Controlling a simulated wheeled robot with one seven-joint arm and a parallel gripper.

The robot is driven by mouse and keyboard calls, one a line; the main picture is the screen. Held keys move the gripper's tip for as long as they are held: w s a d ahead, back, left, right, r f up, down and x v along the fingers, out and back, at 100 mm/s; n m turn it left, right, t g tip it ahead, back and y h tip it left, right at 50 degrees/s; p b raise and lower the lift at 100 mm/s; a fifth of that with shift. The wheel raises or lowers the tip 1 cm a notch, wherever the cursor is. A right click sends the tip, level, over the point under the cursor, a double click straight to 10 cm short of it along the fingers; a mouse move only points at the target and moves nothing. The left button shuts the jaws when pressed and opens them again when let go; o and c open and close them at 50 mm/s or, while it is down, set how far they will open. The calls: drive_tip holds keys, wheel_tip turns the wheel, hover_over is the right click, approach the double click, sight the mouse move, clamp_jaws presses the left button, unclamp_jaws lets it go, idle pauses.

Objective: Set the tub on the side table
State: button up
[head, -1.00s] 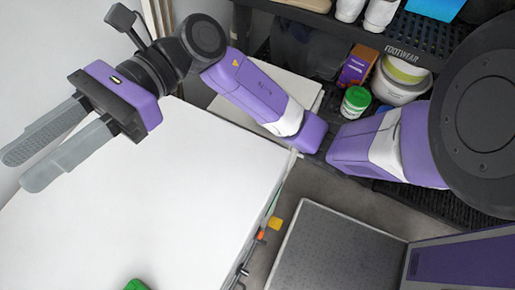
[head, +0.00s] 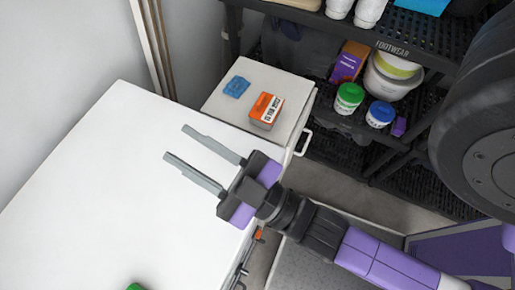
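My gripper (head: 175,143) is open and empty, above the large white surface, its fingers pointing to the upper left. A white tub with a green lid (head: 348,97) stands upright on the black shelf, right of the small white side table (head: 222,108). A similar tub with a blue lid (head: 379,115) stands beside it. A larger white tub with a pale green band (head: 392,80) stands behind them. I cannot tell which one the task means. An orange and white box (head: 265,111) and a folded blue cloth (head: 236,87) lie on the side table.
The large white surface (head: 90,190) is mostly bare, with a partly visible green object (head: 136,286) at the bottom edge. A purple and orange box (head: 349,61) stands on the shelf (head: 415,135). The side table's handle (head: 303,142) sticks out on its right.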

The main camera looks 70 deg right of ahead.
drive_tip(key=s+d+f+m+g+y, duration=0.2)
drive_tip(key=s+d+f+g, duration=0.2)
drive_tip(key=s+f, duration=0.9)
drive_tip(key=g, duration=0.3)
drive_tip(key=shift+d+m+g, duration=0.2)
drive_tip(key=shift+m+g, duration=0.1)
drive_tip(key=shift+m, duration=0.1)
